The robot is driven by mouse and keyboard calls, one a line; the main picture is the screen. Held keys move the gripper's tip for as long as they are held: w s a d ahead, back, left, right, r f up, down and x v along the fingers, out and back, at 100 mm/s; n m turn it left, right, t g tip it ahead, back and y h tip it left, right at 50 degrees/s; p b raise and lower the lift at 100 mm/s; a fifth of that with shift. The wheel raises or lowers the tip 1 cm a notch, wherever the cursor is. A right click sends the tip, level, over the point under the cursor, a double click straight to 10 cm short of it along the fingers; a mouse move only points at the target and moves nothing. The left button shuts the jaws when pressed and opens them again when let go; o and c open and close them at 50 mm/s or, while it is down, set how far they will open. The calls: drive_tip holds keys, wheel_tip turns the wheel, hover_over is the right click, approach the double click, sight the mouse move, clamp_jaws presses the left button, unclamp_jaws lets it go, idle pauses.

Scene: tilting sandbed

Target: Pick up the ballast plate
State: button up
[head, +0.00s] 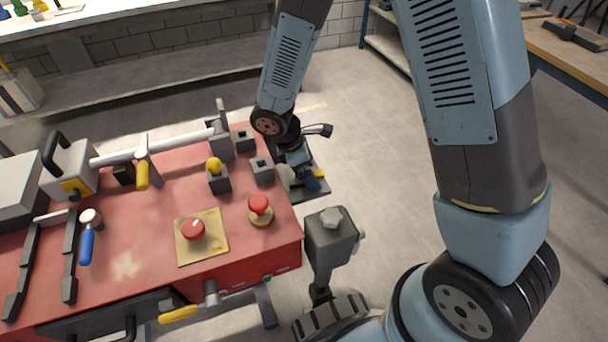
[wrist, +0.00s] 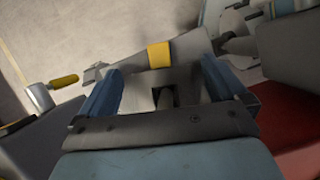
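A grey plate-like piece with a yellow band (wrist: 192,45), which looks like the ballast plate, lies just ahead of my gripper (wrist: 163,80) in the wrist view. The two blue fingers stand wide apart, with part of the grey piece showing between them. I cannot tell whether either finger touches it. In the head view, my gripper (head: 303,178) points down beside the right end of the red bench. A dark flat piece (head: 316,194) and a bit of yellow show around it. My wrist and fingers hide much of the piece there.
The red bench top (head: 150,225) carries dark square sockets (head: 262,172), a yellow-knobbed block (head: 218,180), red buttons (head: 193,230) and a bar with a yellow handle. A grey post (head: 331,235) stands close in front of my gripper. Open floor lies to the right.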

drive_tip(key=c, duration=0.9)
drive_tip(key=shift+r, duration=0.1)
drive_tip(key=shift+c, duration=0.2)
wheel_tip(320, 180, up, 18)
idle(1.8)
drive_tip(key=shift+s+d, duration=0.1)
drive_tip(key=shift+s, duration=0.15)
idle(0.6)
